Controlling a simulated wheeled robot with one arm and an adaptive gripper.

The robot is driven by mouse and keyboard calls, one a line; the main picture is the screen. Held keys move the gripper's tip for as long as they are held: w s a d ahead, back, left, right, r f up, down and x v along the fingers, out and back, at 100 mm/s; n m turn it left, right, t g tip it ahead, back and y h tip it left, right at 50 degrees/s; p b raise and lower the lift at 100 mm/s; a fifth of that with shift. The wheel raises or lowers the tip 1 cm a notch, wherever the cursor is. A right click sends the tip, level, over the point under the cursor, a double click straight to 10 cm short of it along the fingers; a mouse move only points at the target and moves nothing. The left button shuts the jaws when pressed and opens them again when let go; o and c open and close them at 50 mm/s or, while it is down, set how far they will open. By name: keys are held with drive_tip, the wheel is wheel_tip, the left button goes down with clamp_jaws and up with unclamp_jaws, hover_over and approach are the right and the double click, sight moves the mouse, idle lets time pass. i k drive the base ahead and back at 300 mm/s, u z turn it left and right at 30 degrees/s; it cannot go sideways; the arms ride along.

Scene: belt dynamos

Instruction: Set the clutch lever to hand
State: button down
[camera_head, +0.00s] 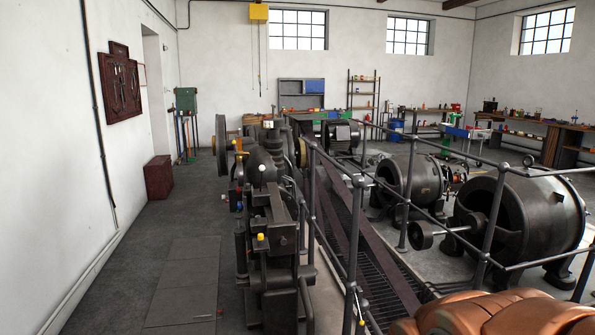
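A dark machine (270,225) stands left of the railing and carries several small knobbed levers. One has a yellow knob (260,237) near the front, one a white knob (262,167) further up. I cannot tell which of these is the clutch lever, and no hand marking is readable. My gripper is not in view.
A dark railing (350,290) runs along the machine's right side, with large dynamos (520,215) beyond it. A brown padded-looking shape (500,315) fills the bottom right. The grey floor (165,240) left of the machine is open. A dark red box (158,177) stands by the left wall.

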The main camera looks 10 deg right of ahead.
sight(262, 169)
drive_tip(key=u, duration=0.05)
drive_tip(key=i, duration=0.75)
drive_tip(key=u, duration=0.75)
drive_tip(key=i, duration=0.5)
drive_tip(key=u, duration=0.5)
